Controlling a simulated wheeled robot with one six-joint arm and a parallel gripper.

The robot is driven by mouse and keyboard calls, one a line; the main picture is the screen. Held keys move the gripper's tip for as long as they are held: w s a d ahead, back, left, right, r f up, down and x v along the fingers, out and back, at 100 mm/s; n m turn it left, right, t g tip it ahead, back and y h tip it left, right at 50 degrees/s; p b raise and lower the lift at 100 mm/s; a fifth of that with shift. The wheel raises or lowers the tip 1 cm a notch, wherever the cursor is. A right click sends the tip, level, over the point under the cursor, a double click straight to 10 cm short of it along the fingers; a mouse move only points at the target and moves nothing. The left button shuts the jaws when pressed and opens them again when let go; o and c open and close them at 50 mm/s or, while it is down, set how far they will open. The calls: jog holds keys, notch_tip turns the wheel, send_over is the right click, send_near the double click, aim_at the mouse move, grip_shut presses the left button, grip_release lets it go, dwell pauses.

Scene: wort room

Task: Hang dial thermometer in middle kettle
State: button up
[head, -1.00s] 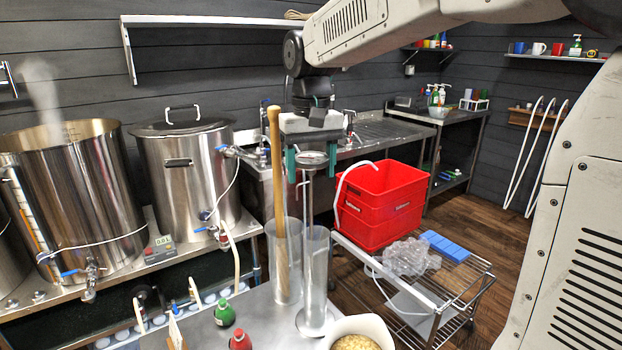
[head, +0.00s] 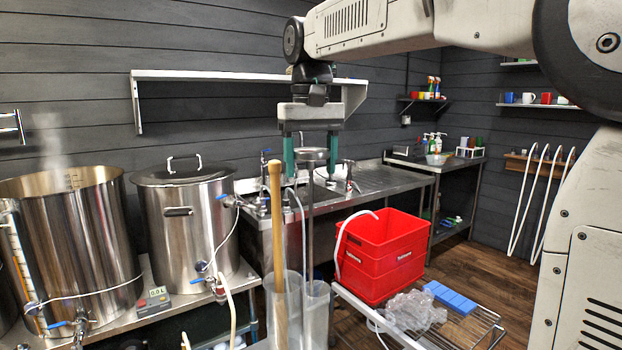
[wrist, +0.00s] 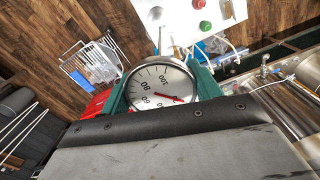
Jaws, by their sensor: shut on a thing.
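The dial thermometer (head: 312,155) hangs upright between the green fingers of my gripper (head: 311,165), which is shut on it just at the dial. Its long thin stem runs down to the clear cylinder on the right; I cannot tell whether the tip is still inside. In the wrist view the white dial face (wrist: 160,90) with its red needle sits between the green fingers (wrist: 160,98). The open, steaming steel kettle (head: 75,250) stands at the left, between a sliver of another kettle at the picture's edge and the lidded kettle (head: 190,235).
A clear cylinder (head: 316,315) and another holding a wooden paddle (head: 276,230) stand below my gripper. A wall shelf (head: 220,75) is behind. Red crates (head: 382,260) stand on a wire cart at right. A sink bench (head: 385,175) lies behind.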

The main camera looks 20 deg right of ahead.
notch_tip(320, 180, up, 6)
jog(key=shift+f, duration=0.15)
dwell(0.5)
